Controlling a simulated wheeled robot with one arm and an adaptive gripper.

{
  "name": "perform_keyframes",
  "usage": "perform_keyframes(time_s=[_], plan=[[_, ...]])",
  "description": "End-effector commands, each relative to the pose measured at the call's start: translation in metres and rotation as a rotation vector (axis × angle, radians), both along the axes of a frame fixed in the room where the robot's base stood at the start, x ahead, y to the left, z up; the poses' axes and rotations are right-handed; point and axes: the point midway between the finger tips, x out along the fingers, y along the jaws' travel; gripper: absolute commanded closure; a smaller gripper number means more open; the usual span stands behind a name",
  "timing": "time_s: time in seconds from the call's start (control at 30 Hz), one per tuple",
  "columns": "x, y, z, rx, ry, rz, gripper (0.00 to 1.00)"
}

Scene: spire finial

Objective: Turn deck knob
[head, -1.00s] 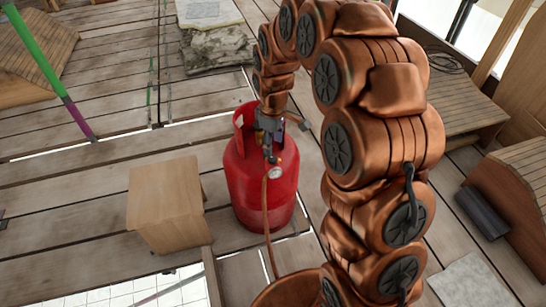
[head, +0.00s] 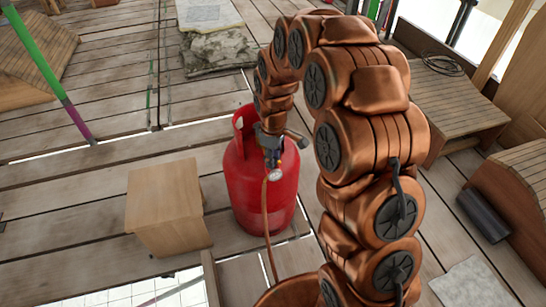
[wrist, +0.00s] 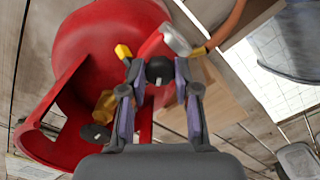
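A red gas cylinder (head: 262,195) stands on the plank deck, and it fills the left of the wrist view (wrist: 85,50). A round black knob (wrist: 160,70) shows between the fingertips of my gripper (wrist: 158,78). The fingers are apart, with a gap on each side of the knob; I cannot tell if either touches it. A second dark round knob (wrist: 95,134) with brass behind it sits by the cylinder's collar. A pressure gauge (head: 274,174) hangs at the valve. In the head view my gripper (head: 271,150) is over the cylinder top and partly hides the valve.
A wooden box (head: 165,205) stands left of the cylinder. An orange hose (head: 267,230) runs down from the gauge. A green and purple pole (head: 45,75) is at the left. Grey slabs (head: 218,50) lie behind. Bare planks lie between the box and slabs.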

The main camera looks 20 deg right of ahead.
Motion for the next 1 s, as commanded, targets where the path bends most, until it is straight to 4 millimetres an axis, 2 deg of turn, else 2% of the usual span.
perform_keyframes(time_s=[0.03,0.27,0.67,1.0], plan=[[0.0,0.0,0.0,0.0,0.0,0.0,0.77],[0.0,0.0,0.0,0.0,0.0,0.0,1.0],[-0.0004,-0.0004,0.0012,-0.001,0.002,-0.062,1.0],[-0.0013,-0.0001,0.002,-0.001,0.004,-0.317,1.0]])
